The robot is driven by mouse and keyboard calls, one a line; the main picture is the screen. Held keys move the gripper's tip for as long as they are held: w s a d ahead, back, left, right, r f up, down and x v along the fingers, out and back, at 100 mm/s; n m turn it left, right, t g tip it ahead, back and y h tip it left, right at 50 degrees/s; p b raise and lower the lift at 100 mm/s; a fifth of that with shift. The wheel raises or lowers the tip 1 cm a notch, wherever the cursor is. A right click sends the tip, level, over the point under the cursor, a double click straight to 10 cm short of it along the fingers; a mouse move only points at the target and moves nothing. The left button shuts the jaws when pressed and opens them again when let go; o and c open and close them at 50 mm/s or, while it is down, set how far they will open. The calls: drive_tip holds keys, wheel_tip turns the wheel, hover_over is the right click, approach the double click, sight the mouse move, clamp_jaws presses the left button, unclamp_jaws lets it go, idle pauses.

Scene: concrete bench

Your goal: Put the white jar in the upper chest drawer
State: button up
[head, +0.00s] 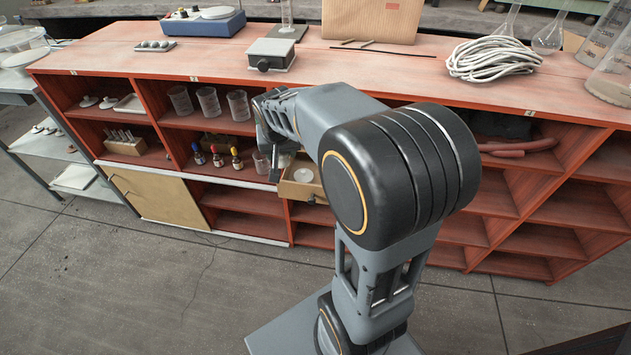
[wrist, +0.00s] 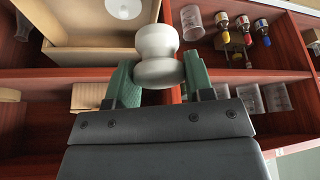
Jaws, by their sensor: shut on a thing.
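The white jar (wrist: 157,55), rounded with a narrow waist, is between the green fingers of my gripper (wrist: 150,82) in the wrist view. My gripper is shut on it. In the head view my gripper (head: 275,166) is in front of the shelf unit, and I cannot make out the jar there. A pale wooden drawer (head: 314,190) stands pulled out just right of my gripper; it also shows in the wrist view (wrist: 90,52), beside the jar. A white round thing (head: 303,175) lies inside the drawer. My arm hides part of the chest.
Small dropper bottles (head: 217,156) and a clear glass (wrist: 191,22) stand in the compartment by my gripper. Clear beakers (head: 208,102) stand on the shelf above. The red shelf unit (head: 190,139) has dividers close around. The bench top holds a scale (head: 271,54) and coiled cable (head: 490,58).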

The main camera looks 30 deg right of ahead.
drive_tip(key=shift+d+f, duration=0.3)
drive_tip(key=s+d+f+b, duration=0.1)
drive_tip(key=d+f, duration=0.1)
drive_tip(key=d, duration=0.2)
drive_tip(key=s+d+f+b, duration=0.1)
drive_tip(key=d+f+b, duration=0.1)
drive_tip(key=d+f, duration=0.1)
drive_tip(key=s+d+f+b, duration=0.1)
drive_tip(key=d+f+b, duration=0.1)
drive_tip(key=d, duration=0.2)
drive_tip(key=shift+s+d+f, duration=0.2)
drive_tip(key=shift+d+f, duration=0.15)
drive_tip(key=shift+d, duration=0.05)
drive_tip(key=shift+s+d+f+b, duration=0.15)
drive_tip(key=shift+d+f+b, duration=0.2)
drive_tip(key=shift+d+f, duration=0.25)
drive_tip(key=shift+d+f+b, duration=0.2)
drive_tip(key=shift+f+b, duration=0.5)
drive_tip(key=shift+f, duration=1.1)
drive_tip(key=shift+s+f, duration=0.1)
drive_tip(key=shift+f, duration=0.05)
drive_tip(key=o, duration=0.5)
drive_tip(key=shift+o, duration=1)
